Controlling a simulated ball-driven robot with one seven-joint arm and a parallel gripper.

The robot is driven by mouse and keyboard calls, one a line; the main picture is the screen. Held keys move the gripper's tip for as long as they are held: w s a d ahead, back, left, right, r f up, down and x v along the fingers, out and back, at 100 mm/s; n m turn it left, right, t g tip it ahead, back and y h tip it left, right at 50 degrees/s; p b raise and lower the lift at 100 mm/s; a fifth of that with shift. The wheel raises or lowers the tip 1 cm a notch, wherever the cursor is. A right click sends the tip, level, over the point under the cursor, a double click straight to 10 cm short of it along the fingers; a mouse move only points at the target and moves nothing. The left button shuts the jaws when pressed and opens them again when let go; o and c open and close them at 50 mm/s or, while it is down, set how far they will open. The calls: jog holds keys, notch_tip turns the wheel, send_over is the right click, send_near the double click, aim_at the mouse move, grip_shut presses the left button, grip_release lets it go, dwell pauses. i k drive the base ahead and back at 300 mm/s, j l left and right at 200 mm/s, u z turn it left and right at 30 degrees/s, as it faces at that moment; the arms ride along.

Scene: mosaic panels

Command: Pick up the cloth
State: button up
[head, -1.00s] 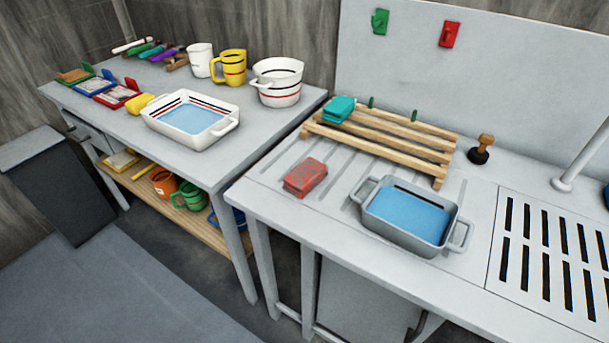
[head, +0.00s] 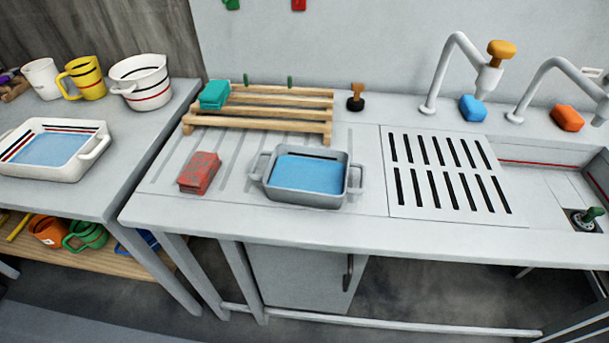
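I cannot surely make out which thing is the cloth. Several small folded or block-like pieces show in the head view. A worn red one (head: 200,173) lies on the ribbed drainboard, left of a grey basin. A teal one (head: 214,95) rests on the left end of a wooden slatted rack. A blue one (head: 472,108) lies below the left tap, and an orange one (head: 567,118) lies below the right tap. My gripper is not in view.
The grey basin (head: 258,177) of blue water stands near the counter's front. The wooden rack (head: 262,110) and a black stopper (head: 356,98) are behind it. A slotted grate (head: 450,205) and sink are right. A white basin (head: 88,150) and mugs stand on the left table.

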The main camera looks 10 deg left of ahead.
aim_at(196, 178)
jog(key=u, duration=1.7)
jog(key=i+l+u, duration=0.2)
jog(key=l, duration=0.15)
jog(key=i+l+u, duration=0.15)
jog(key=l, duration=0.25)
jog(key=i+l+u, duration=0.2)
jog(key=l, duration=0.15)
